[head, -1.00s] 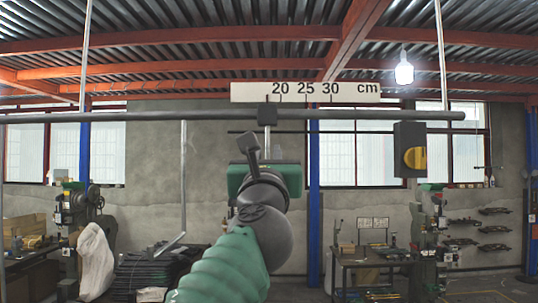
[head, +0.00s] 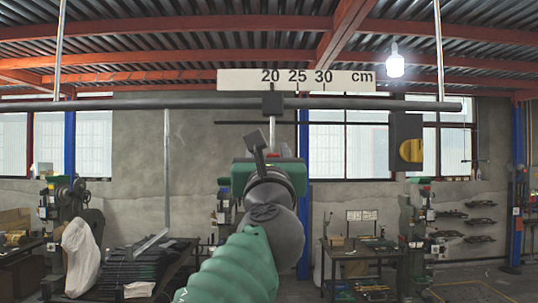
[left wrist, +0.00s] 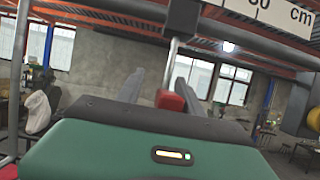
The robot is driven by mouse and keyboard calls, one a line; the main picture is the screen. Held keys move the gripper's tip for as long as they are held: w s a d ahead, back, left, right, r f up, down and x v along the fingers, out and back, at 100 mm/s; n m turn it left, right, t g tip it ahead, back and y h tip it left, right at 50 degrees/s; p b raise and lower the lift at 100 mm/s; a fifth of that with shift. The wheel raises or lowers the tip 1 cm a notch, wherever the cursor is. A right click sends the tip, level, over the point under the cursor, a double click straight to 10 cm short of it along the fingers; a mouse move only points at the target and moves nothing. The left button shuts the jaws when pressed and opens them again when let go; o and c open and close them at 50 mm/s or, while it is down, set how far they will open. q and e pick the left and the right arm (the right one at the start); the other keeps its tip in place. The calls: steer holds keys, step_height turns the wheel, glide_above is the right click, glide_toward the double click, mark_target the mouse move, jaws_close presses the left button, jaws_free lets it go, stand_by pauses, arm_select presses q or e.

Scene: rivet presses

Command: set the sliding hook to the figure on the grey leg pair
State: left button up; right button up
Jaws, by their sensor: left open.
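The sliding hook's dark block (head: 272,104) sits on the grey rail (head: 170,104), right under the figure 20 of the white cm scale (head: 296,80). A thin rod (head: 272,130) hangs from it, and its lower end is hidden behind my left gripper (head: 268,172). In the left wrist view my left gripper (left wrist: 160,70) is open, one finger on each side of the rod (left wrist: 171,60) and a red piece (left wrist: 170,101). I cannot tell whether a finger touches them. I cannot make out the grey leg pair or a figure on it. My right gripper is not in view.
A dark box with a yellow knob (head: 408,140) hangs under the rail on the right. A grey L-shaped rod (head: 167,170) hangs on the left. Benches, a white sack (head: 80,258) and presses stand farther back. The rail between block and knob box is clear.

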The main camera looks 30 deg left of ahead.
arm_select(q)
steer(key=b+v, duration=0.3)
steer(key=v, duration=0.2)
steer(key=b+v, duration=0.3)
steer(key=v, duration=0.2)
steer(key=b+v, duration=0.3)
steer(key=v, duration=0.3)
steer(key=shift+w+d+f+b, duration=0.25)
steer(key=shift+w+f+b, duration=0.05)
steer(key=shift+f+b, duration=0.15)
steer(key=shift+s+a, duration=0.2)
steer(key=shift+s, duration=0.1)
steer(key=shift+r, duration=0.1)
steer(key=shift+d, duration=0.25)
